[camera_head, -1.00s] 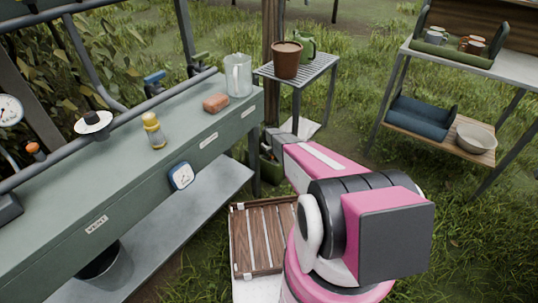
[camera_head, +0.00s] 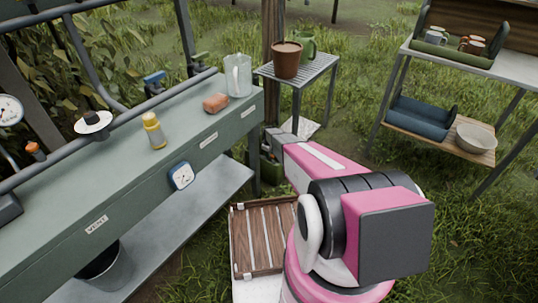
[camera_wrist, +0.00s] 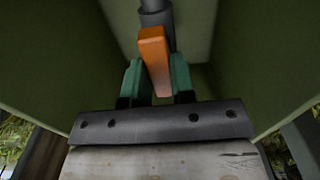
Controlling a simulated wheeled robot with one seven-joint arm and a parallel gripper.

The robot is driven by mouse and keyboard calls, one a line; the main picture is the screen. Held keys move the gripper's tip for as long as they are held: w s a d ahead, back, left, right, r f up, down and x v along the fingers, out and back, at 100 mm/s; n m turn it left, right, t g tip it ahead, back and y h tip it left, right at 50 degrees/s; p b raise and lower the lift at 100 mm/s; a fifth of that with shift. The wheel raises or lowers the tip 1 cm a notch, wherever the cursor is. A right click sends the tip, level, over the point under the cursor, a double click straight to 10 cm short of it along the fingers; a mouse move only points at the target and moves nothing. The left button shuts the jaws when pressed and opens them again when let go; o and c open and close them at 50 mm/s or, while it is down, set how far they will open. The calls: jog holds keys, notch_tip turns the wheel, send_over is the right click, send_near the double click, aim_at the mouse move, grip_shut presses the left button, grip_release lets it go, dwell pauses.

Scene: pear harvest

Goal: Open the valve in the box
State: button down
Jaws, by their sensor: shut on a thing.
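The valve shows in the wrist view as an orange lever handle (camera_wrist: 155,58) on a grey pipe (camera_wrist: 156,14). It is inside a green-walled box (camera_wrist: 60,55). My gripper (camera_wrist: 158,82) has its two green fingers on either side of the handle and is shut on it. The gripper and the valve are hidden in that view.
A slatted side table (camera_head: 300,70) holds a pot (camera_head: 287,60). A wooden crate (camera_head: 238,240) lies below my arm. Shelves (camera_head: 430,130) stand at right, with open grass between.

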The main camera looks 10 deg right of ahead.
jog(key=c, duration=1)
grip_release()
jog(key=shift+o, duration=0.2)
notch_tip(320, 180, up, 11)
